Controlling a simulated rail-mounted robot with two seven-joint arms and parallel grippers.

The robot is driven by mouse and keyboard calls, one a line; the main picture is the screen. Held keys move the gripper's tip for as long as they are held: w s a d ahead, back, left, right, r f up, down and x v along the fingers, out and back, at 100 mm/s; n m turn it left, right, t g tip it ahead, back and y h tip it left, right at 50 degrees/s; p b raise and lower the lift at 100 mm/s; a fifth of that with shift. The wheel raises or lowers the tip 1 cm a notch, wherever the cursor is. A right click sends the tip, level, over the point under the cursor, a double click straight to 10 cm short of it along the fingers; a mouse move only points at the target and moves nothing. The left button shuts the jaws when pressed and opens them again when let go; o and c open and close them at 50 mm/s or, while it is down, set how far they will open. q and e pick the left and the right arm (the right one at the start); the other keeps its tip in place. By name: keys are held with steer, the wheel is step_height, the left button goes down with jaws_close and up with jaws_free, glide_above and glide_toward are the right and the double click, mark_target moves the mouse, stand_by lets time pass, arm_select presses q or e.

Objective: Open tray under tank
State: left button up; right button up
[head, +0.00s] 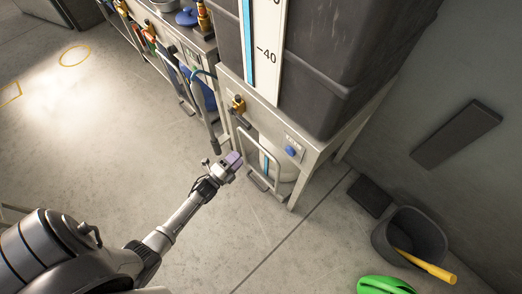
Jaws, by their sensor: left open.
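The tank (345,50) is a large dark grey box with a white level scale and a blue strip on its front. It stands on a pale metal frame (310,158). Low under the frame is a pale tray-like body (287,175) with a looped metal handle (277,163) at its front; its inside is hidden. My left gripper (234,160), with purple fingertips, is open and empty, just left of the handle. I cannot tell whether it touches the handle. My right gripper is not in view.
A brass valve (238,104) and a blue knob (291,151) are on the frame. A bench with hose parts (180,45) adjoins at the upper left. A dark bucket (410,240) with a yellow handle and a green object (385,285) stand at lower right.

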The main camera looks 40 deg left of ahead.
mark_target(257, 145)
arm_select(q)
step_height(257, 145, down, 4)
steer(key=m+h+b, duration=0.1)
steer(key=m+b, duration=0.1)
steer(key=b, duration=0.1)
steer(key=shift+t, duration=0.3)
steer(key=b+x, duration=0.3)
steer(key=x, duration=0.8)
steer(key=shift+w, duration=0.2)
steer(key=shift+b+x, duration=0.4)
steer(key=shift+x, duration=0.65)
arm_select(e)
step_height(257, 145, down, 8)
arm_select(q)
steer(key=shift+s+d+r, duration=0.1)
steer(key=shift+c, duration=0.4)
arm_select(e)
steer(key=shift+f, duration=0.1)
arm_select(q)
jaws_close()
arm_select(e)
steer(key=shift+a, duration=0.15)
